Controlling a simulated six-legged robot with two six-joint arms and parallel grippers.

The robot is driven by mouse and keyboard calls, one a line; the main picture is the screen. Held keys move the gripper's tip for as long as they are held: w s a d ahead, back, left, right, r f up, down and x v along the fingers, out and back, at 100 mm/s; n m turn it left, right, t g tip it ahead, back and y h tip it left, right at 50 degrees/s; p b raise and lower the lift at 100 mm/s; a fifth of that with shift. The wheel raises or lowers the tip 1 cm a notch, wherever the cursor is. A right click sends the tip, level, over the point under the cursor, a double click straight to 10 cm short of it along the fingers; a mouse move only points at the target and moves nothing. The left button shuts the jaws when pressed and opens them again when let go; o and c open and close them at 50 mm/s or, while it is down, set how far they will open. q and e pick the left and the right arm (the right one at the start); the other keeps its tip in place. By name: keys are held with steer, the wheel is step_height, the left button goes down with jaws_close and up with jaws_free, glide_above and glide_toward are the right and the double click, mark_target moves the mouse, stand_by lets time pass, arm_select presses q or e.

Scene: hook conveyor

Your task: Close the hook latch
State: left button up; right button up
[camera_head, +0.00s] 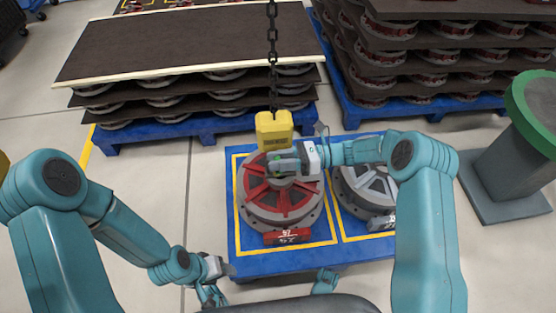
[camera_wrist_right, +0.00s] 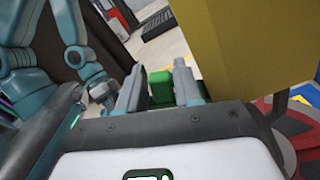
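The yellow hook block (camera_head: 274,130) hangs on a dark chain over the red-topped round part. Its hook and latch are mostly hidden behind my right gripper. A small green piece (camera_wrist_right: 160,88), perhaps the latch, shows between the fingers in the right wrist view. My right gripper (camera_head: 284,162) reaches in from the right just under the yellow block. In the wrist view its fingers (camera_wrist_right: 158,85) are apart on both sides of the green piece; I see no clear contact. The yellow block (camera_wrist_right: 240,45) is close beside the right finger. My left gripper (camera_head: 215,285) is low at the left, away from the hook.
The red-topped part (camera_head: 280,200) and a grey one (camera_head: 367,185) sit on a blue pallet (camera_head: 280,262). Loaded pallets with dark sheets (camera_head: 190,40) stand behind. A green-rimmed grey post (camera_head: 525,140) is at the right. Open floor lies at the left.

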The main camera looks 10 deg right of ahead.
steer(key=shift+c, duration=0.3)
jaws_close()
steer(key=shift+f, duration=0.1)
steer(key=n, duration=0.1)
steer(key=s+f+n+b, duration=0.1)
steer(key=n, duration=0.1)
steer(key=shift+s+f+n+b, duration=0.15)
steer(key=shift+f+n+b, duration=0.2)
steer(key=shift+n, duration=0.6)
steer(key=shift+s+f+n+b, duration=0.15)
steer(key=shift+f+n+b, duration=0.2)
steer(key=shift+n, duration=0.6)
